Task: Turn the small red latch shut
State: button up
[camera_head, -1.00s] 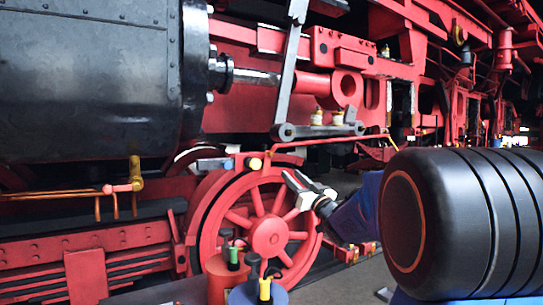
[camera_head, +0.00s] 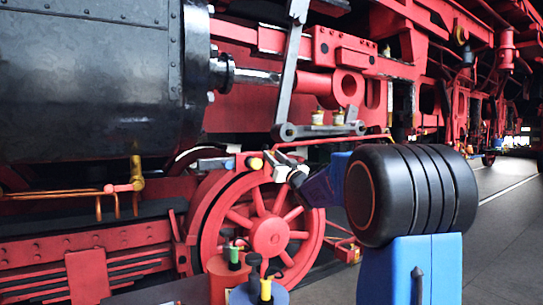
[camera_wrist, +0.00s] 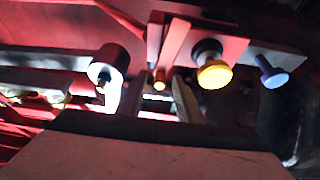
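In the wrist view a small red bar (camera_wrist: 174,42), which looks like the latch, lies on a red bracket with a small orange tip (camera_wrist: 160,80) at its near end. My gripper (camera_wrist: 158,88) is open, with one finger on each side of that tip; I cannot tell whether they touch it. In the head view my gripper (camera_head: 276,163) is at the top of the red spoked wheel (camera_head: 268,230), close to a yellow knob (camera_head: 254,163). The latch is too small to make out clearly there.
In the wrist view a larger yellow knob (camera_wrist: 215,74) and a blue knob (camera_wrist: 273,73) stand right of the fingers. A grey cylinder end (camera_wrist: 105,66) is to the left. Oil cans (camera_head: 228,265) stand low before the wheel. Open floor (camera_head: 500,225) lies right.

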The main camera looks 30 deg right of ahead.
jog(key=shift+x, duration=1.05)
grip_shut()
jog(key=shift+m, duration=0.4)
jog(key=shift+d+f+m+g+h, duration=0.55)
jog(key=shift+m+g+h, duration=0.45)
jog(key=shift+m, duration=2.25)
jog(key=shift+d+f+m+g+h, duration=0.55)
jog(key=shift+m+h, duration=0.7)
jog(key=shift+m, duration=2.05)
jog(key=shift+d+f+m+g+h, duration=0.3)
jog(key=shift+f+m+g+h, duration=0.6)
jog(key=shift+m, duration=2.35)
jog(key=shift+r+h, duration=0.1)
jog(key=shift+h, duration=0.15)
